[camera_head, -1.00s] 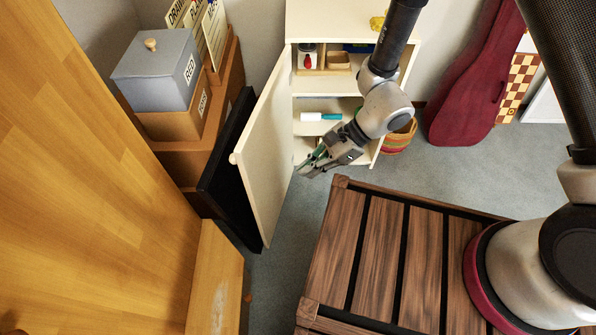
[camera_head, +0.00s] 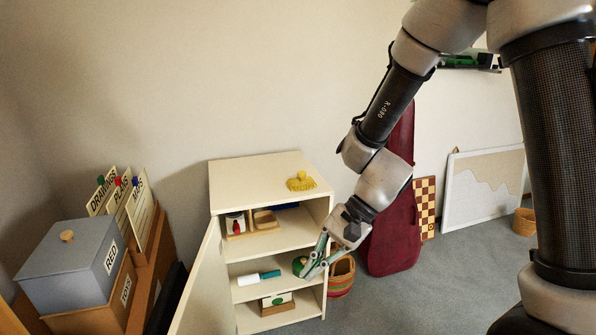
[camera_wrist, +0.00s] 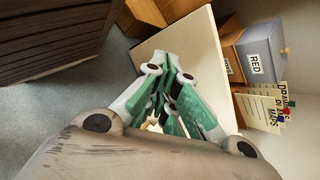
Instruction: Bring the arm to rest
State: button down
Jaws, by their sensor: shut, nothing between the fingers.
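My gripper (camera_head: 314,268) hangs in front of the open cream cabinet (camera_head: 262,174), near its right side. Its green-padded fingers are closed together and hold nothing. My arm reaches down to it from the upper right. In the wrist view my gripper (camera_wrist: 165,88) points toward the pale cabinet door (camera_wrist: 192,50), with its fingers together. I cannot tell whether the gripper touches anything; it appears apart from the shelves.
The cabinet door (camera_head: 203,280) stands open to the left. The shelves hold a white and teal bottle-like item (camera_head: 258,278) and several small things. A striped basket (camera_head: 341,275) and a dark red instrument case (camera_head: 393,235) stand at right. A grey box (camera_head: 72,262) is at left.

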jog(key=s+d+r+n+t+h, duration=0.2)
jog(key=d+r, duration=0.4)
jog(key=d, duration=0.5)
jog(key=s+d+r+n+t+h, duration=0.2)
jog(key=d+r, duration=0.5)
jog(key=d, duration=0.4)
jog(key=s+d+r+n+t+h, duration=0.2)
jog(key=d+r, duration=0.5)
jog(key=d, duration=0.4)
jog(key=shift+t+h, duration=0.7)
jog(key=shift+t, duration=0.2)
